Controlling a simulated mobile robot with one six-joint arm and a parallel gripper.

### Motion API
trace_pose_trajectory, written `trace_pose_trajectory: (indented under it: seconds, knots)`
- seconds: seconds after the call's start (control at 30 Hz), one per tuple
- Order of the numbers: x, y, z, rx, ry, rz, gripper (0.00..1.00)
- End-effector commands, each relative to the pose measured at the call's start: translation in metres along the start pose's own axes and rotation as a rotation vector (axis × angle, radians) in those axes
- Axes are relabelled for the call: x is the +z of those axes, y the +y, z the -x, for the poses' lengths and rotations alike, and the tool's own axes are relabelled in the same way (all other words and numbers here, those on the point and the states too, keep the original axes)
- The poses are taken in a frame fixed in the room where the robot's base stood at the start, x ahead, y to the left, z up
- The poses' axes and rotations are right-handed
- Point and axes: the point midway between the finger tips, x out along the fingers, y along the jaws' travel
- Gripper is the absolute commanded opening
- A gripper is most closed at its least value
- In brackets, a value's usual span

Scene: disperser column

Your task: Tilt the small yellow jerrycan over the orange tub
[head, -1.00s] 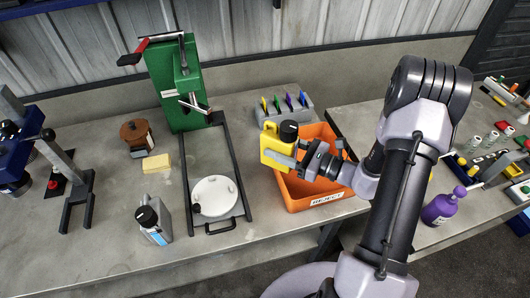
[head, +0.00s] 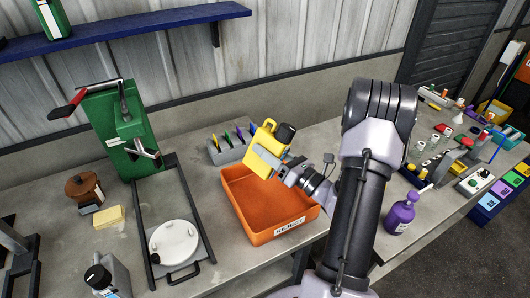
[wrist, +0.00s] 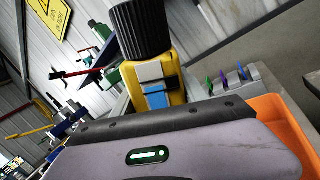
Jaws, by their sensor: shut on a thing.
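The small yellow jerrycan (head: 265,150) with a black cap is held in my gripper (head: 283,164), which is shut on it. The jerrycan is tilted, its capped end leaning to the right.
A grey rack (head: 228,153) with several coloured pieces stands behind the tub. A green disperser column (head: 118,130) and a white round lid (head: 173,242) are to the left. A purple bottle (head: 401,213) stands on the right bench.

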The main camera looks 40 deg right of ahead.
Motion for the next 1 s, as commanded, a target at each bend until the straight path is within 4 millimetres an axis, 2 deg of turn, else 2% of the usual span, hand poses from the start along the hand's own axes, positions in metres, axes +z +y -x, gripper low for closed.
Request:
trace_pose_trajectory:
  seconds: [0.03,0.1,0.3,0.43,0.6,1.0]
  knots:
    - [-0.013,-0.004,0.002,0.002,-0.029,-0.066,0.00]
    - [-0.019,-0.007,0.003,0.001,-0.077,-0.175,0.00]
    - [-0.026,-0.009,0.004,0.002,-0.230,-0.515,0.00]
    - [-0.027,-0.009,0.004,0.002,-0.289,-0.646,0.00]
    - [-0.025,-0.009,0.004,0.002,-0.323,-0.716,0.00]
    - [-0.024,-0.008,0.004,0.002,-0.325,-0.719,0.00]
